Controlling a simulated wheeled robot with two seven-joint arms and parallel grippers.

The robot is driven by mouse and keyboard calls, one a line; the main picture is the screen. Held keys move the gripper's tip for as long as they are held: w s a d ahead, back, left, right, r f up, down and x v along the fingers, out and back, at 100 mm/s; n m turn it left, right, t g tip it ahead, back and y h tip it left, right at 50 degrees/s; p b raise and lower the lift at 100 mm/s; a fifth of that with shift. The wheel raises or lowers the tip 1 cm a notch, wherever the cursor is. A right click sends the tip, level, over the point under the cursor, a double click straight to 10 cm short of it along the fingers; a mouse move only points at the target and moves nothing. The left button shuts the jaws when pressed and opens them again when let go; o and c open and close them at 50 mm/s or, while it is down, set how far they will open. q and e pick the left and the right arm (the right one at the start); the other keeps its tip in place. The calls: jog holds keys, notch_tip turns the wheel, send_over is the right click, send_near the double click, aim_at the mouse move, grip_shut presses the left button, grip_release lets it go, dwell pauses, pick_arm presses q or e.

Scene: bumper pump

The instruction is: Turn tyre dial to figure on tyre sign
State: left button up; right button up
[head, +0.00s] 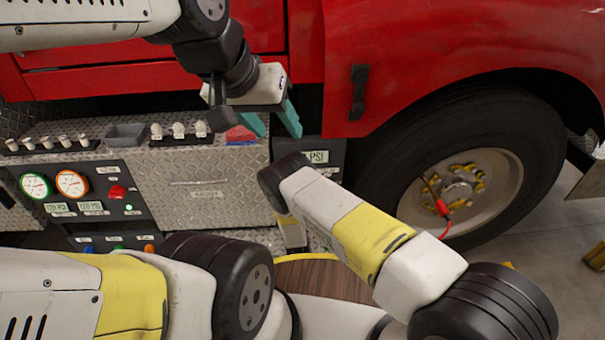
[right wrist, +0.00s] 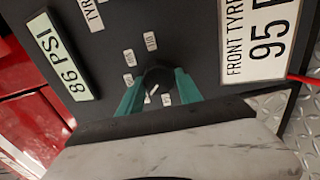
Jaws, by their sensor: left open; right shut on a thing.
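The tyre dial (right wrist: 156,77) is a dark round knob with a white pointer mark, ringed by small number labels, most too small to read surely. My right gripper (right wrist: 157,90) is shut on the dial, one teal finger on each side. A green display (right wrist: 55,55) reads 86 PSI. The tyre sign (right wrist: 258,38) reads FRONT TYRE 95, its right part cut off. In the head view my right arm hides the dial, the sign and most of the right gripper. My left gripper (head: 277,124) is open and empty above the truck's step, beside a red object (head: 240,134).
A red truck has a big wheel (head: 465,165) at right, with a red clip and cable (head: 437,200) at its hub. A gauge panel (head: 100,195) with dials and buttons is at left. A grey tray (head: 127,133) and several knobs line the metal ledge. A round wooden surface (head: 325,277) is below.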

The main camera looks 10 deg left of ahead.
dwell(0.5)
jog(key=o, duration=1.4)
jog(key=v, duration=0.8)
jog(key=shift+w, duration=0.1)
